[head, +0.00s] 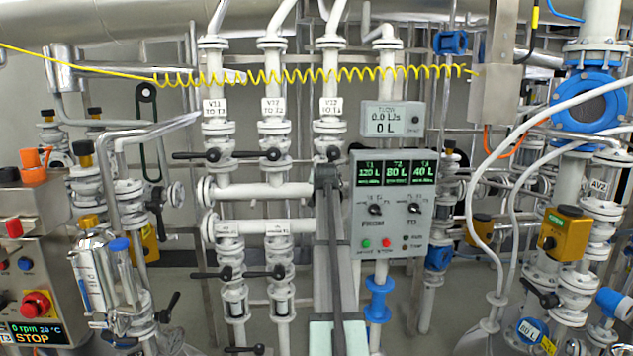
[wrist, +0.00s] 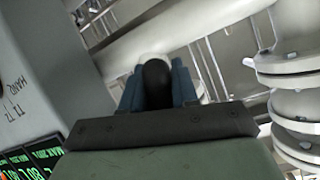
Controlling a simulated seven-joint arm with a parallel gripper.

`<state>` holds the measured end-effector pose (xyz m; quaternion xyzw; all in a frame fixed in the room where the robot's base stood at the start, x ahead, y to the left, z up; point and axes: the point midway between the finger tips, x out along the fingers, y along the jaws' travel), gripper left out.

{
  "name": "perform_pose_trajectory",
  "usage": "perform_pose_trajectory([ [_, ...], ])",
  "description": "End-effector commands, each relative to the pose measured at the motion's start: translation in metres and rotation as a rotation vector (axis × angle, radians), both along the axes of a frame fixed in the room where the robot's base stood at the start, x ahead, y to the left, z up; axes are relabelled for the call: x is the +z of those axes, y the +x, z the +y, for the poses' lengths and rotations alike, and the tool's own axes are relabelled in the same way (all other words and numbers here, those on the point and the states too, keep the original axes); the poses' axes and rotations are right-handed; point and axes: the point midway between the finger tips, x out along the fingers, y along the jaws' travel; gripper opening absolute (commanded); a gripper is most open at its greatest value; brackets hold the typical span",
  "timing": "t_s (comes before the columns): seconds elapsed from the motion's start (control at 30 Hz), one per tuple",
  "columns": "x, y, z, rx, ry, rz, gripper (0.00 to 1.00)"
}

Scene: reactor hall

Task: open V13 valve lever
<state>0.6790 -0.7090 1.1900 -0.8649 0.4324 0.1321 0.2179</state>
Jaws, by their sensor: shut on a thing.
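The V13 valve (head: 331,127) is on the right-hand pipe of three white vertical pipes, under its V13 TO T1 label (head: 331,107). Its black lever (head: 333,153) shows as a short dark end just above my gripper (head: 327,172); my arm hides the rest. In the wrist view, my gripper (wrist: 157,88) is shut on the rounded black end of the lever (wrist: 157,78), with a blue-grey finger on each side. The lever's far part and its exact angle cannot be told.
The neighbouring V12 lever (head: 255,155) and V11 lever (head: 196,155) lie horizontal. A grey control box (head: 393,205) stands close to the right of my arm, with a flow display (head: 392,119) reading 0.0 above it. A yellow coiled cable (head: 300,75) crosses above.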

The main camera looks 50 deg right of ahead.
Motion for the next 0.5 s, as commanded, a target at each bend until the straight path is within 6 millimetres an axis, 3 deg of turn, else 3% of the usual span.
perform_pose_trajectory([
  [0.5,-0.006,-0.024,-0.022,-0.004,-0.183,0.192,0.0],
])
